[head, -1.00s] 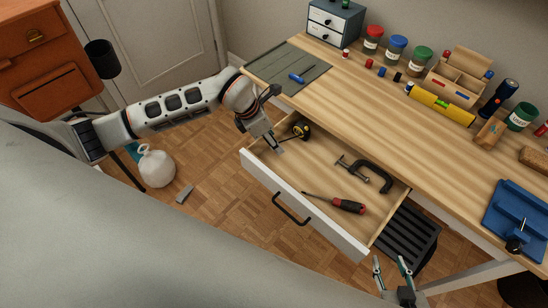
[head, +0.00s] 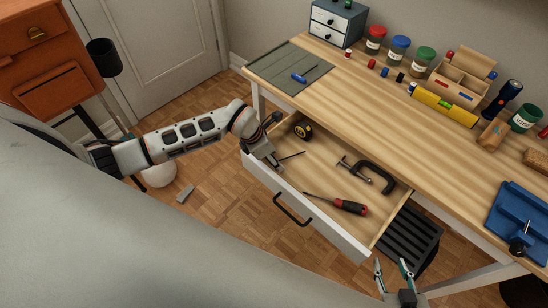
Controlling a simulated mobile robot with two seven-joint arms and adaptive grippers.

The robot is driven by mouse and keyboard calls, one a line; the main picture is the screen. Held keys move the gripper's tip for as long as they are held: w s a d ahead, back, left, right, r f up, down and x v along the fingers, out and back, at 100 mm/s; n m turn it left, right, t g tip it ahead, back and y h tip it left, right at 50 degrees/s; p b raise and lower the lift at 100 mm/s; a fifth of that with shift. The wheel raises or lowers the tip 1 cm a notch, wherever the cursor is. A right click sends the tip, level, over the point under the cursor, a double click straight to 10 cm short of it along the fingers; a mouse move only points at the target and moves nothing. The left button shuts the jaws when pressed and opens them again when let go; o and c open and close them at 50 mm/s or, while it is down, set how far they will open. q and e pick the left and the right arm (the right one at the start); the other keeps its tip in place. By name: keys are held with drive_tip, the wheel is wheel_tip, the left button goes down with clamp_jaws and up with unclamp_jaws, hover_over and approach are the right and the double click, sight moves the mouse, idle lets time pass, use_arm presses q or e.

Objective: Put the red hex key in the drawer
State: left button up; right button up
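The drawer (head: 318,184) under the desk is pulled open. My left gripper (head: 276,165) points down over its left end; its fingertips are small and partly hidden, so I cannot tell whether they are open. A thin dark rod (head: 291,155) shows just right of these fingertips, over the drawer floor; I cannot tell what it is or whether it is held. I cannot make out a red hex key for certain. My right gripper (head: 391,266) is at the bottom right, in front of the drawer, with its two fingers apart and nothing between them.
The drawer holds a tape measure (head: 303,130), a C-clamp (head: 370,172) and a red-black screwdriver (head: 346,206).

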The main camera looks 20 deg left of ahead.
use_arm(q)
drive_tip(key=shift+f, duration=0.1)
drive_tip(key=o, duration=0.8)
drive_tip(key=shift+c, duration=0.2)
drive_tip(key=v, duration=1.2)
drive_tip(key=shift+p, duration=0.3)
